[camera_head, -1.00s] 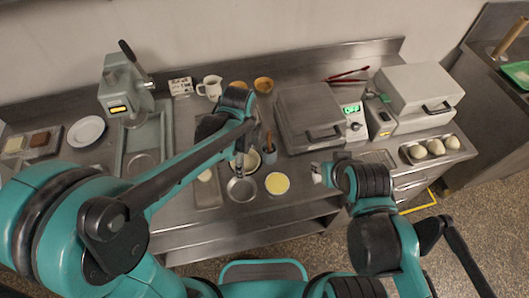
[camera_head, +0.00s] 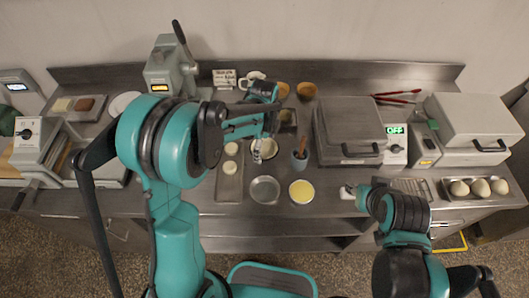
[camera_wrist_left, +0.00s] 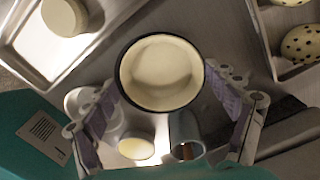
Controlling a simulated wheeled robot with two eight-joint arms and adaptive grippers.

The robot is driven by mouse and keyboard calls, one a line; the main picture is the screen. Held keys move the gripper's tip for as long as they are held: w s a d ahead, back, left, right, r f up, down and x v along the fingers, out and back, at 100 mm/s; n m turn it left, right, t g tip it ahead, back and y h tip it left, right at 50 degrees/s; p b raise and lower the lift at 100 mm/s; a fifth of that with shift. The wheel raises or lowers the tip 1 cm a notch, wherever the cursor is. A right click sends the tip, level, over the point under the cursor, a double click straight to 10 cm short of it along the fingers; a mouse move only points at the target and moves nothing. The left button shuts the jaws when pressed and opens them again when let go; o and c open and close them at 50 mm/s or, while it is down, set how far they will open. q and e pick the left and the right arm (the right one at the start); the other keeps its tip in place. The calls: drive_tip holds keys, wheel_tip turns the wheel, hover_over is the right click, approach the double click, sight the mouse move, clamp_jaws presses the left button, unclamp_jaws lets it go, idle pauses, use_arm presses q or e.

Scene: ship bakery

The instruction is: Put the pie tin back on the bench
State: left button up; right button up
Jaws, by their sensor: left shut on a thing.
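The pie tin, a round cream dish with a dark rim, shows in the left wrist view (camera_wrist_left: 160,72) between the two fingers. In the head view the tin (camera_head: 270,147) is partly hidden by my left gripper (camera_head: 262,152). My left gripper, also in the left wrist view (camera_wrist_left: 165,115), is shut on the tin. I cannot tell whether the tin touches the steel bench (camera_head: 335,188). My right gripper (camera_head: 348,191) is over the bench's front edge, small and indistinct; its jaws are unclear.
Near the tin are a tray with pale rounds (camera_head: 229,185), an empty silver tin (camera_head: 265,190), a yellow-filled tin (camera_head: 302,192) and a grey cup (camera_head: 299,160). A press (camera_head: 345,130) stands to the right. An egg tray (camera_head: 480,198) sits farther right. Bare bench lies before the press.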

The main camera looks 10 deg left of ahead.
sight(265, 150)
use_arm(q)
wheel_tip(265, 150, down, 3)
drive_tip(key=shift+r+b, duration=0.1)
drive_tip(key=shift+b, duration=0.35)
drive_tip(key=shift+f, duration=0.25)
drive_tip(key=shift+f, duration=0.2)
drive_tip(key=o, duration=1)
drive_tip(key=shift+r, duration=0.1)
